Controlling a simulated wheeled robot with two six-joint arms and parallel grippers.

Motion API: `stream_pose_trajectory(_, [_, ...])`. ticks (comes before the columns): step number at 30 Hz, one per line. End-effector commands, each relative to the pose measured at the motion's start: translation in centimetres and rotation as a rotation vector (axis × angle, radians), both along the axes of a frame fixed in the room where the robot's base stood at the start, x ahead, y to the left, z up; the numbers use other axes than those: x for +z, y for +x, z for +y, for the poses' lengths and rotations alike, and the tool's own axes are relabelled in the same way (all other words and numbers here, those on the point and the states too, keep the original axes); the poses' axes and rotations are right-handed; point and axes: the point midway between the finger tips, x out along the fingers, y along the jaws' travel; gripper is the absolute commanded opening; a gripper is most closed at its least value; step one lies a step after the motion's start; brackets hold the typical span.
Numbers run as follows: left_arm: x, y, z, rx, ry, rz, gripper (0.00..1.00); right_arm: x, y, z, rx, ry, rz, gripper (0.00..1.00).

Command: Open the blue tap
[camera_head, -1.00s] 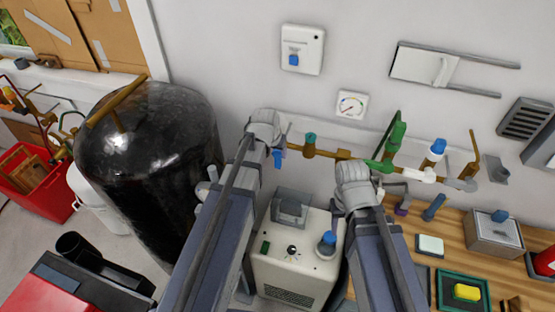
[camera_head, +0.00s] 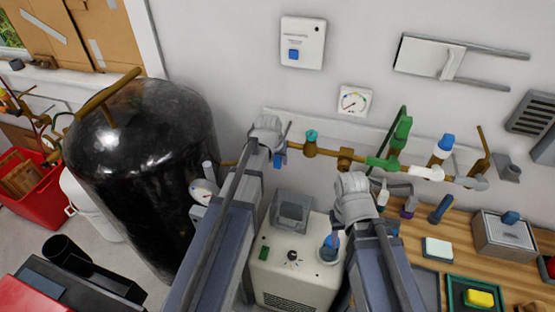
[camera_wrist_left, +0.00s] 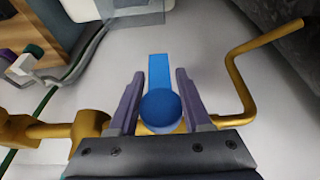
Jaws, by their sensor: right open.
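The blue tap shows in the left wrist view as a blue lever with a round end (camera_wrist_left: 160,108), on a brass pipe (camera_wrist_left: 50,130). My left gripper (camera_wrist_left: 160,75) has one finger on each side of the lever, with small gaps at the tips. In the head view my left gripper (camera_head: 277,140) is at the left of the wall pipe, and a bit of the blue tap (camera_head: 278,160) shows beside it; its fingers are mostly hidden. My right gripper (camera_head: 362,200) is open and empty-looking below the pipe, its fingers mostly hidden by the wrist.
A teal tap (camera_head: 311,136), a green valve (camera_head: 401,133) and a blue-topped fitting (camera_head: 444,147) sit along the pipe to the right. A black tank (camera_head: 140,150) stands at left. A cream machine (camera_head: 295,270) is below, between my arms. A bent brass pipe (camera_wrist_left: 238,75) rises near my left gripper.

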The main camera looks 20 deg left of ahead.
Motion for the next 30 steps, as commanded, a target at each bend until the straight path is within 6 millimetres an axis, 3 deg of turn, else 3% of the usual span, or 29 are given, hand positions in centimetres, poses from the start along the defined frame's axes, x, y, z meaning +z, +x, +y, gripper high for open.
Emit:
stream_pose_trajectory(2, [0.0, 0.0, 0.0, 0.0, 0.0, 0.0, 0.39, 0.0, 0.0, 0.0, 0.0, 0.0, 0.0, 0.5])
stream_pose_trajectory(12, [-0.01, -0.01, 0.0, 0.0, 0.0, 0.0, 0.01, -0.01, 0.0, 0.0, 0.0, 0.0, 0.0, 0.5])
stream_pose_trajectory(30, [-0.01, -0.01, 0.0, 0.0, 0.0, 0.0, 0.0, -0.01, 0.0, 0.0, 0.0, 0.0, 0.0, 0.5])
